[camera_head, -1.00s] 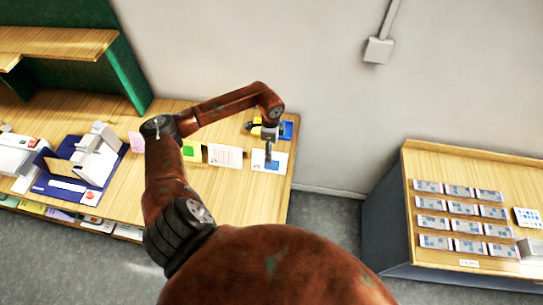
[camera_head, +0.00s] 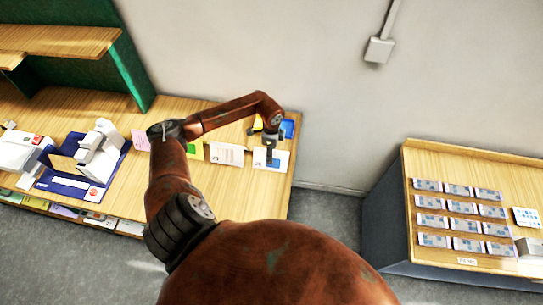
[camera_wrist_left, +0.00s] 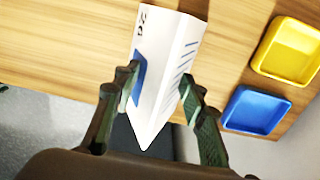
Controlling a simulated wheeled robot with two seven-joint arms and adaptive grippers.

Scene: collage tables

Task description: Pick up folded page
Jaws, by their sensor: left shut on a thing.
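The folded page (camera_wrist_left: 158,70) is white with a blue patch and dark print. In the left wrist view it stands between the two fingers of my left gripper (camera_wrist_left: 160,95), which are shut on it. In the head view my left gripper (camera_head: 270,158) points down at the right end of the wooden table (camera_head: 235,190), with the white page (camera_head: 283,158) around its fingertips. The head view does not show clearly whether the page is clear of the table. My right gripper is not in view.
A yellow tray (camera_wrist_left: 287,50) and a blue tray (camera_wrist_left: 256,110) sit beside the page. Several papers, such as a printed sheet (camera_head: 226,154), lie left of it. A second table (camera_head: 420,165) with rows of cards stands at the right, across a floor gap.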

